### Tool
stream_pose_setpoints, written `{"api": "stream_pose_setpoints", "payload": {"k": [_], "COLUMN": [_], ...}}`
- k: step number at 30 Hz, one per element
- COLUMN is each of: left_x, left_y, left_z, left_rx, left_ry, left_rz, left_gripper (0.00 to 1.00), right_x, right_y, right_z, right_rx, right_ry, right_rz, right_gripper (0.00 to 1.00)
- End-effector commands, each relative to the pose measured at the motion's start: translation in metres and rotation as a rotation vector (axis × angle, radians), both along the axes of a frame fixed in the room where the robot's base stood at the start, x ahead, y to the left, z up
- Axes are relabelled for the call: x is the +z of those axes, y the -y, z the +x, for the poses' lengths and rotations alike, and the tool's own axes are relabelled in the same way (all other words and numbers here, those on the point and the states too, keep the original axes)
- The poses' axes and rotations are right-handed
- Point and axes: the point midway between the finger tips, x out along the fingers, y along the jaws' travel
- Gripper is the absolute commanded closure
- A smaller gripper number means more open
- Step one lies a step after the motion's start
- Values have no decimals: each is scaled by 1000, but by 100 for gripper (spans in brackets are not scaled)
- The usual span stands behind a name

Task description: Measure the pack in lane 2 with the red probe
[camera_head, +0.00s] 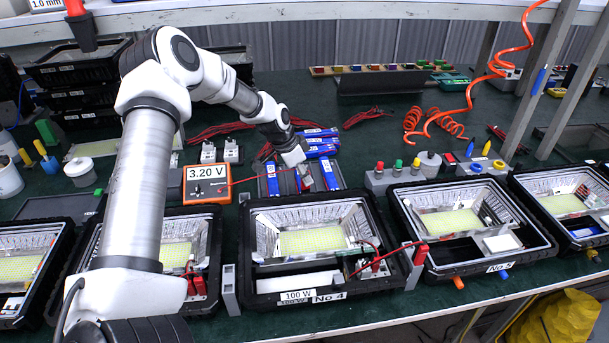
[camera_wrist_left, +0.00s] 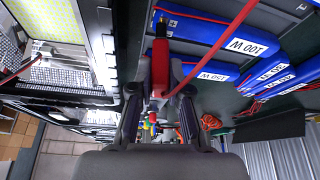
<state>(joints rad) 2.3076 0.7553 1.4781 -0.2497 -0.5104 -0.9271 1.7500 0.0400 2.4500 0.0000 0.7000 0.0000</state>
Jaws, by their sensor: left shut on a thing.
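My left gripper (camera_head: 305,178) is shut on the red probe (camera_wrist_left: 160,62), above the pack rack (camera_head: 291,187) behind the No 4 housing. A red lead runs from the probe to the orange meter (camera_head: 207,184), which reads 3.20 V. One blue pack (camera_head: 272,184) lies at the rack's left and another blue pack (camera_head: 331,176) at its right; the gripper partly hides the middle. In the left wrist view a blue pack marked 100 W (camera_wrist_left: 222,38) lies close beside the probe. I cannot tell lane numbers or whether the tip touches a pack. My right gripper is not in view.
The No 4 housing (camera_head: 257,290) stands in front of the rack. Loose blue packs (camera_head: 320,132) lie behind it. A grey block with coloured knobs (camera_head: 377,184) stands to the right. A coiled orange hose (camera_head: 452,122) hangs at the back right. Bare green bench lies around the back.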

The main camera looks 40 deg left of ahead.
Motion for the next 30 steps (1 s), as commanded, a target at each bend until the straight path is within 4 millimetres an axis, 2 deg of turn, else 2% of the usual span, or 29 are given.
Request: {"api": "stream_pose_setpoints", "payload": {"k": [8, 30], "left_x": [1, 71], "left_y": [0, 0], "left_z": [-1, 0], "left_rx": [-1, 1], "left_ry": [-3, -1], "left_rz": [-2, -1], "left_gripper": [100, 100], "right_x": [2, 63], "right_y": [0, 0], "right_z": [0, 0], "right_rx": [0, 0], "right_ry": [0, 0], "right_rz": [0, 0], "right_gripper": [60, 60]}}
